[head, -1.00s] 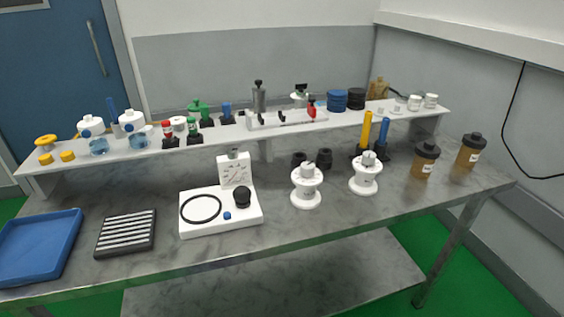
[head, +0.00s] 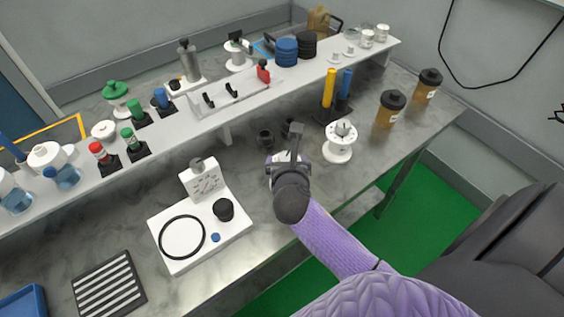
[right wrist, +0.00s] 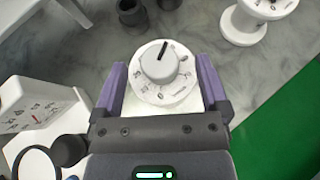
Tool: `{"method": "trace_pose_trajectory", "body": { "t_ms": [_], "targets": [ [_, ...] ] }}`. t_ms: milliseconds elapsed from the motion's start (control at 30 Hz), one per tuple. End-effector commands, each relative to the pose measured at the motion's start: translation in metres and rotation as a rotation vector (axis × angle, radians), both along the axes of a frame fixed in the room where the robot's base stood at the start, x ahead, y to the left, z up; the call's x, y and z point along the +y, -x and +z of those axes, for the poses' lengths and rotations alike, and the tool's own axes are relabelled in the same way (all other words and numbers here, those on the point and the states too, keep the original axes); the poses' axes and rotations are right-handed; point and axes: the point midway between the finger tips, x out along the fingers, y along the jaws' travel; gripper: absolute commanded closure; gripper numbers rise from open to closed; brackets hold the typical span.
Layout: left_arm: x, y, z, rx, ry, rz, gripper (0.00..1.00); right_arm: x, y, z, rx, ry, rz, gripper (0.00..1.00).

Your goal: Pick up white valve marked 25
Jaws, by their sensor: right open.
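Two white spool-shaped valves with grey knobs and dial tops stand upright on the grey marbled bench. The nearer one shows in the right wrist view (right wrist: 164,82) and is mostly hidden behind my right gripper (head: 287,162) in the head view. The other white valve (head: 339,143) stands to its right, and part of it shows in the right wrist view (right wrist: 251,23). I cannot read a 25 on either. In the right wrist view my right gripper (right wrist: 161,72) is open, with one purple-sided finger on each side of the nearer valve. Contact cannot be told. My left gripper is not in view.
A white device (head: 199,229) with a black ring stands left of the gripper. Two black cups (head: 265,138) stand just behind. Amber bottles (head: 389,109) are at the right. A raised white shelf (head: 226,119) runs along the back. Bare bench lies in front.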

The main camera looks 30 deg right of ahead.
Motion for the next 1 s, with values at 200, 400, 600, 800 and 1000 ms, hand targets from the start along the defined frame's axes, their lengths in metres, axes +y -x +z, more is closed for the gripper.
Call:
{"method": "trace_pose_trajectory", "body": {
  "t_ms": [200, 400, 600, 800, 1000],
  "targets": [
    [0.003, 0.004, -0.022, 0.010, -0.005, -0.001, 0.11, -0.015, -0.029, -0.023, 0.000, -0.001, 0.000, 0.06],
    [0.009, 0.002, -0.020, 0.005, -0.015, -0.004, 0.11, -0.017, -0.032, -0.022, 0.000, -0.002, 0.001, 0.06],
    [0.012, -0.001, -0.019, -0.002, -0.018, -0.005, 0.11, -0.017, -0.032, -0.022, 0.000, -0.002, 0.001, 0.39],
    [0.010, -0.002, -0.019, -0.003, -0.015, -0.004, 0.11, -0.016, -0.031, -0.022, 0.001, -0.003, 0.001, 0.82],
    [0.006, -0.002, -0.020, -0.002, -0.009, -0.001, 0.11, -0.016, -0.031, -0.022, 0.001, -0.002, 0.000, 1.00]
  ]
}}
